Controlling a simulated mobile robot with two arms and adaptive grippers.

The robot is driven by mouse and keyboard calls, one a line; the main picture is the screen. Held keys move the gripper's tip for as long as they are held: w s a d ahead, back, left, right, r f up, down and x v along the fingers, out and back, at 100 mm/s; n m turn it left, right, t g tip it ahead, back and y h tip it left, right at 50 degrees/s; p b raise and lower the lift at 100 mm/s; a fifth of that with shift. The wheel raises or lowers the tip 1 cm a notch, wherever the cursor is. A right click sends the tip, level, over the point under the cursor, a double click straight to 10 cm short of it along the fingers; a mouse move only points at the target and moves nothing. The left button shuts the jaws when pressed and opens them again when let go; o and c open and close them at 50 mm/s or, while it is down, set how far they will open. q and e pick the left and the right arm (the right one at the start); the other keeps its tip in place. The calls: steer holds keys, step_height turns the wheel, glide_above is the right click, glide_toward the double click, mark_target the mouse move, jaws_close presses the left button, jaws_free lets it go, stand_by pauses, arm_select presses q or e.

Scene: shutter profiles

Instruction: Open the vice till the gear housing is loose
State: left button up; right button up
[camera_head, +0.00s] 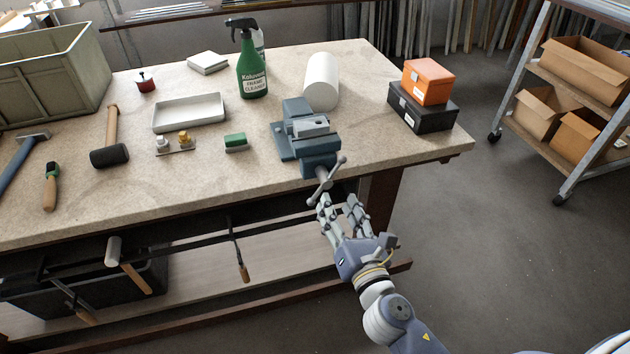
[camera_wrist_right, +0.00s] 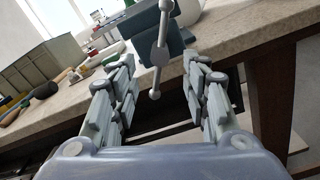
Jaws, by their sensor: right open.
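The blue-grey vice (camera_head: 318,166) stands at the front edge of the workbench. The light grey metal gear housing (camera_head: 308,124) sits at its jaws; whether it is clamped tight cannot be told. The vice handle (camera_head: 331,180) is a bar with ball ends, slanting across the screw in front of the bench edge. My right gripper (camera_head: 340,202) is open just below and in front of the handle. In the right wrist view the handle (camera_wrist_right: 160,55) stands between the spread fingers (camera_wrist_right: 160,85), with no clear contact. My left gripper is not in view.
The workbench (camera_head: 250,185) holds a green spray bottle (camera_head: 252,72), a white roll (camera_head: 321,81), an orange box (camera_head: 428,80) on a black box (camera_head: 421,110), a white tray (camera_head: 189,112), a green block (camera_head: 235,142) and a mallet (camera_head: 110,150). Clamps (camera_head: 239,262) hang below the front edge.

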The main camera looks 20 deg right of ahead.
mark_target(330, 189)
steer(key=w+p, duration=0.1)
steer(key=w, duration=0.7)
steer(key=shift+w+a, duration=0.1)
steer(key=shift+a, duration=0.05)
steer(key=shift+w, duration=0.55)
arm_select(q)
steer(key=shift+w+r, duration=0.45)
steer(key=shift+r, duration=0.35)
arm_select(e)
jaws_close()
